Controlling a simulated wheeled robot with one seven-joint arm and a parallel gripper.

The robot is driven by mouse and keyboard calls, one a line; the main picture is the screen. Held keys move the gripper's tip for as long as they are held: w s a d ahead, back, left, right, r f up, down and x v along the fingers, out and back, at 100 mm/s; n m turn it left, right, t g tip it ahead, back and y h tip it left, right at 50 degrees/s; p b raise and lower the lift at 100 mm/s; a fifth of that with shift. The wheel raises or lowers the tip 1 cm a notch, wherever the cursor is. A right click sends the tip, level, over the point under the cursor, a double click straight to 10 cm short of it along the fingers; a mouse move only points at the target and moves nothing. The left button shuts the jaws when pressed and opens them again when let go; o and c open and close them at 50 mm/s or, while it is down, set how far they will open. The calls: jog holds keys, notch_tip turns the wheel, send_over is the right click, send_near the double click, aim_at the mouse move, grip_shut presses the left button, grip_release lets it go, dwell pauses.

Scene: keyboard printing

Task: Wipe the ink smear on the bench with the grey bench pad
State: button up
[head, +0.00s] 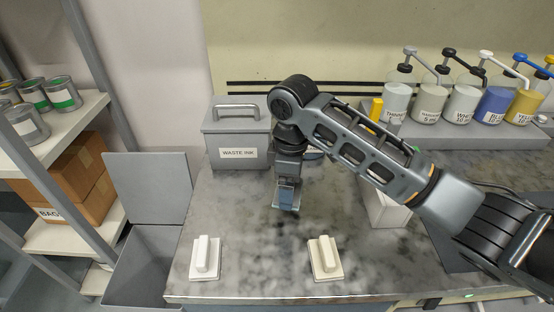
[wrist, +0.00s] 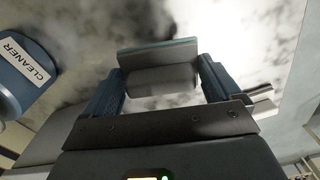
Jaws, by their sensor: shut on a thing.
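My gripper (head: 287,196) points down over the middle of the bench (head: 240,215). In the wrist view its two blue fingers (wrist: 160,85) are closed on the sides of a grey pad (wrist: 158,80) with a thin teal edge. In the head view only a little of the pad shows below the fingers, at or just above the bench top; I cannot tell if it touches. The bench is mottled grey with darker patches. I cannot clearly tell the ink smear from this mottling; a dark patch lies just in front of the gripper.
Two whitish handled blocks (head: 206,256) (head: 325,257) stand near the front edge. A grey WASTE INK box (head: 238,140) is behind left, pump bottles (head: 462,103) behind right. A white block (head: 388,212) is under my arm. A CLEANER container (wrist: 22,75) shows in the wrist view.

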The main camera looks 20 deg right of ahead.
jog(key=shift+r, duration=1.55)
